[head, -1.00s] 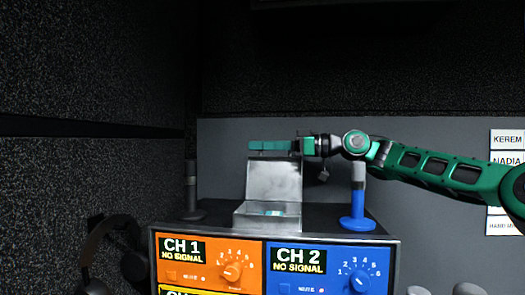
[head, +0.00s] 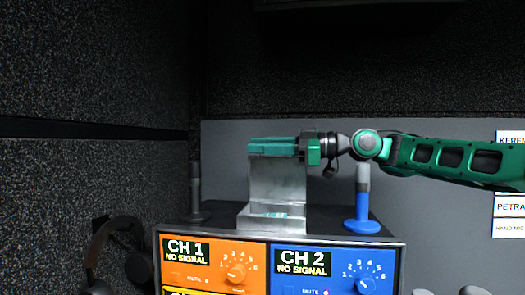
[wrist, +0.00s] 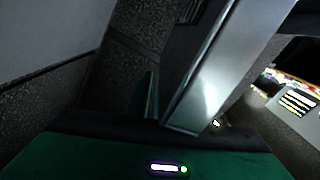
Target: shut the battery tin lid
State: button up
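The battery tin (head: 255,222) is a small silver metal box on top of the channel unit. Its lid (head: 277,183) stands upright, open, at the back of the box. Something pale blue shows inside the tin. My gripper (head: 272,147) lies level across the lid's top edge, fingers pointing left, and hides that edge. The fingers look closed together with nothing between them. In the wrist view the bright metal lid (wrist: 205,75) runs close beside the finger (wrist: 150,95). I cannot tell whether they touch.
A blue-based microphone stand (head: 362,205) is right of the tin, below my arm. A dark one (head: 195,195) stands to the left. The channel unit (head: 210,265) has orange and blue panels with knobs. Headphones (head: 112,255) hang at the lower left.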

dwell(0.3)
jog(key=d, duration=0.5)
jog(key=s+d, duration=0.1)
jog(key=d, duration=0.1)
jog(key=shift+s+d, duration=0.1)
jog(key=shift+d, duration=0.05)
